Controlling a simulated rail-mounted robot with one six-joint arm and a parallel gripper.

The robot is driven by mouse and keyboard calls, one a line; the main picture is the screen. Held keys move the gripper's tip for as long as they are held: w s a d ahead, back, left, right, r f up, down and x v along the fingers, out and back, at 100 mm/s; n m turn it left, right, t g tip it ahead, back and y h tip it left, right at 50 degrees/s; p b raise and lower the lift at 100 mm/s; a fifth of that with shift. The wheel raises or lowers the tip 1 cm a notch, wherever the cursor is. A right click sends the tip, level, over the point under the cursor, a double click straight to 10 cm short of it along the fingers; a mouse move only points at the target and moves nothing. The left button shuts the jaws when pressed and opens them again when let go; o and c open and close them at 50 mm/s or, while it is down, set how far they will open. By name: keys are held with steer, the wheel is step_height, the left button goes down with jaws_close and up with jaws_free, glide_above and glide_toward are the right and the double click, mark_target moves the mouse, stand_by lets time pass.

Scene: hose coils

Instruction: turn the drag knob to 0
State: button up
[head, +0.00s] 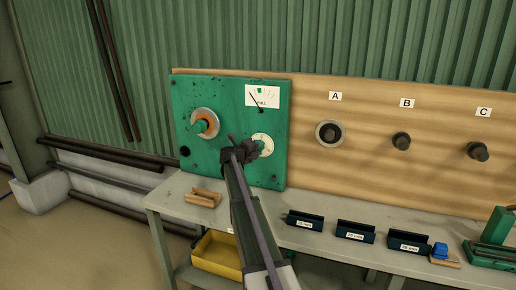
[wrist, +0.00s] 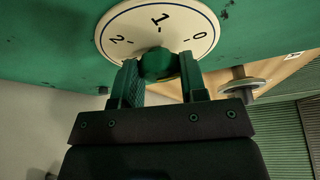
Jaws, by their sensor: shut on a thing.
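The drag knob (wrist: 157,64) is a small green knob at the centre of a round white dial (wrist: 185,20) marked 0, 1 and 2. In the wrist view the 1 is at the top, the 2 to the left and the 0 to the right. My gripper (wrist: 160,78) is shut on the knob, one finger on each side. The knob's pointer cannot be made out. In the head view the dial (head: 265,139) is on the green panel (head: 225,88), and my gripper (head: 248,151) covers its lower left part.
An orange-and-grey reel disc (head: 205,114) and a pull gauge (head: 262,92) are on the same panel. Pegs A (head: 330,134), B (head: 401,141) and C (head: 478,152) stick out of the wooden board. Dark trays (head: 355,233) and a wooden block (head: 203,198) are on the bench.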

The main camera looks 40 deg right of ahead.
stand_by(0.3)
steer(key=o, duration=0.9)
steer(key=shift+o, duration=0.2)
steer(key=shift+a, duration=0.1)
steer(key=p+v, duration=0.1)
steer(key=v, duration=0.9)
steer(key=shift+a, duration=0.35)
steer(key=shift+s, duration=0.1)
